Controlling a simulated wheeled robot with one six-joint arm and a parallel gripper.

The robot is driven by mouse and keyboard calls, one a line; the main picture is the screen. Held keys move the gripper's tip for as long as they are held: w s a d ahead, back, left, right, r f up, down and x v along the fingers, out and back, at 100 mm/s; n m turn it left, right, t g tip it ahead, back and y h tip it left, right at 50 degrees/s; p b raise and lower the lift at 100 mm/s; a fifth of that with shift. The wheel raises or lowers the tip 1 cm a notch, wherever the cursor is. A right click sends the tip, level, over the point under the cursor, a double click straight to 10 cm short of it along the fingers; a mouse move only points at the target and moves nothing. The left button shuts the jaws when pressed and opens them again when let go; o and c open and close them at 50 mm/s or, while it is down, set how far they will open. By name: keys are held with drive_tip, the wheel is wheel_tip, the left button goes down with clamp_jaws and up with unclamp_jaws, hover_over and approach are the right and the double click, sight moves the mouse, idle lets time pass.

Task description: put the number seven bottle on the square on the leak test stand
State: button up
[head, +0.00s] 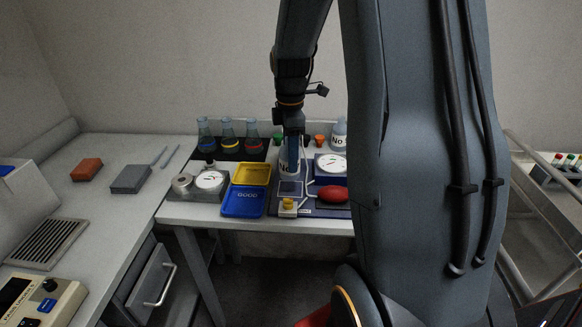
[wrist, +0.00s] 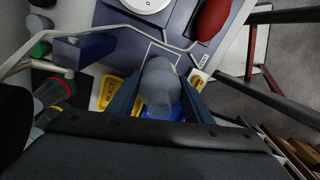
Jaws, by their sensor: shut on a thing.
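My gripper (head: 291,158) is shut on a translucent bottle (wrist: 160,82), with one finger on each side of it in the wrist view. In the head view the held bottle (head: 284,168) shows part of a white label, but its number cannot be read. The leak test stand (head: 312,211) is a dark blue plate on the table. Its white-outlined square (head: 290,188) lies just in front of and below the bottle; in the wrist view the outline (wrist: 151,44) shows partly behind the bottle. I cannot tell whether the bottle touches the plate.
A dial gauge (head: 332,164), white tubing and a red bulb (head: 332,194) stand on the right of the stand. Another bottle marked "No" (head: 340,134) is behind. Yellow (head: 252,173) and blue (head: 243,202) trays lie to the left, with several flasks (head: 228,135) behind.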

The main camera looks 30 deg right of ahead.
drive_tip(key=shift+f+p, duration=0.45)
drive_tip(key=shift+f, duration=2)
drive_tip(key=shift+f, duration=0.15)
drive_tip(key=o, duration=1.1)
wheel_tip(320, 180, up, 12)
drive_tip(key=b, duration=0.2)
drive_tip(key=shift+r+b, duration=0.2)
drive_tip(key=shift+b, duration=0.15)
